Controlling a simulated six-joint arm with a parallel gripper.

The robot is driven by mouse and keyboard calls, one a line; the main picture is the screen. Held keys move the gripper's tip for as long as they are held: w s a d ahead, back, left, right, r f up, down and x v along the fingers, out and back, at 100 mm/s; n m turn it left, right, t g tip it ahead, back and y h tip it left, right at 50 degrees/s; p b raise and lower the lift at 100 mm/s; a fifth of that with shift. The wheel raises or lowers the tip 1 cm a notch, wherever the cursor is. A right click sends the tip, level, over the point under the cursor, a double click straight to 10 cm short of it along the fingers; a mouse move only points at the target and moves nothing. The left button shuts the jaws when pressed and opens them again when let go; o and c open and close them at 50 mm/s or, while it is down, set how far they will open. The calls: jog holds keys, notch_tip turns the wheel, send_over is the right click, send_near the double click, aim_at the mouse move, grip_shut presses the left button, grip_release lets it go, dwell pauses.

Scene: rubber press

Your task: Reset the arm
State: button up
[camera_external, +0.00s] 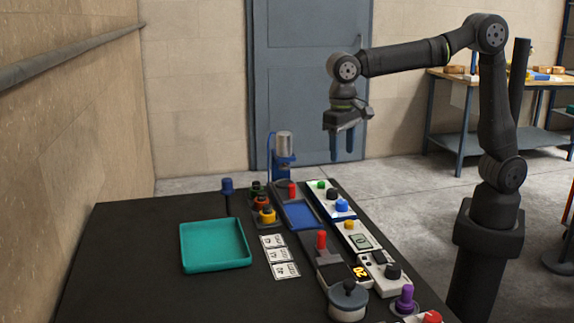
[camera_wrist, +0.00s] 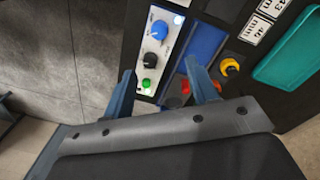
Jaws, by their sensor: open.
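My gripper (camera_external: 343,146) hangs from the raised arm, pointing down, above the far right side of the black table (camera_external: 140,260). Its two blue fingers are apart with nothing between them. In the wrist view my gripper (camera_wrist: 165,90) also shows spread fingers, with a white control panel and a blue tray seen below and beyond them. No object touches the fingers.
A press with a metal cylinder (camera_external: 284,143) stands at the table's far edge, beside a blue tray (camera_external: 300,214). A white panel with knobs (camera_external: 328,200), a teal tray (camera_external: 214,246), printed cards (camera_external: 278,256) and a grey round pot (camera_external: 347,301) lie nearer. The left tabletop is clear.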

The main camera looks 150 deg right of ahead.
aim_at(342, 201)
jog(key=f, duration=1)
jog(key=s+f, duration=0.1)
jog(key=f, duration=0.4)
jog(key=shift+a+f, duration=0.15)
jog(key=shift+f, duration=0.05)
jog(key=n, duration=0.4)
jog(key=shift+w+r, duration=0.1)
jog(key=n, duration=0.8)
jog(key=shift+a+n+h, duration=0.1)
jog(key=shift+n+h, duration=0.2)
jog(key=shift+n, duration=2.1)
